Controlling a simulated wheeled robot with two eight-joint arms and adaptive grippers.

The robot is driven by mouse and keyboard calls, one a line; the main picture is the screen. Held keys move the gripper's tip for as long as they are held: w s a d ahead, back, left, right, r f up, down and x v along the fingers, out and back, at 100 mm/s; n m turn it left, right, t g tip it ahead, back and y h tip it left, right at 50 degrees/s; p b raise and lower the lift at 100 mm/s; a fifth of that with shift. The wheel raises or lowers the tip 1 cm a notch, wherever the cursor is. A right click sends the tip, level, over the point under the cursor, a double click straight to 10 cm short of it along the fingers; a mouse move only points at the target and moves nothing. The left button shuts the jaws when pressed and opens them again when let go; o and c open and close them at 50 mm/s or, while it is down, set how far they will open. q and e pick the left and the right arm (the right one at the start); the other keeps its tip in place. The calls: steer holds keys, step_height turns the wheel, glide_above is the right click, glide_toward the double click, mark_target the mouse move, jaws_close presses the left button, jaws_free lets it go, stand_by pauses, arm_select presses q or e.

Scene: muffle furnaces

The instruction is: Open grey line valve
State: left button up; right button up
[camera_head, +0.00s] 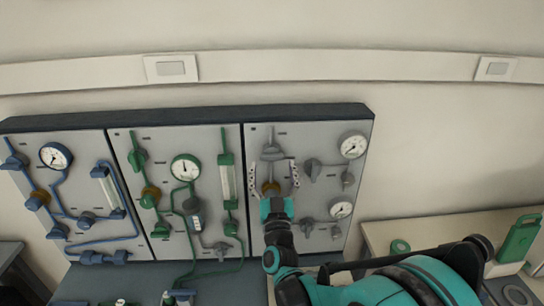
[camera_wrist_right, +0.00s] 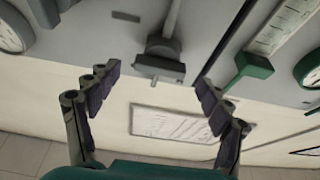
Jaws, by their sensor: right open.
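The grey line panel (camera_head: 325,135) is the rightmost of three wall panels. A grey valve (camera_head: 272,152) sits high on its left vertical pipe, with a wide, flat handle. In the right wrist view this valve (camera_wrist_right: 160,62) shows ahead, near the space between the fingertips. My right gripper (camera_head: 273,177) is open and empty, with its fingers spread to either side just below the valve in the head view. The fingers also show in the right wrist view (camera_wrist_right: 158,80), and I see no contact with the handle. My left gripper is out of view.
Other grey knobs (camera_head: 312,168) and two gauges (camera_head: 353,146) sit to the right on the same panel. The green line panel (camera_head: 165,145) and the blue line panel (camera_head: 75,140) lie to the left. A bench (camera_head: 385,233) at right holds a green item (camera_head: 519,238).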

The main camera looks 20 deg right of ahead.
mark_target(272, 159)
steer(key=shift+x, duration=2.1)
steer(key=c, duration=1.2)
steer(key=shift+o, duration=0.2)
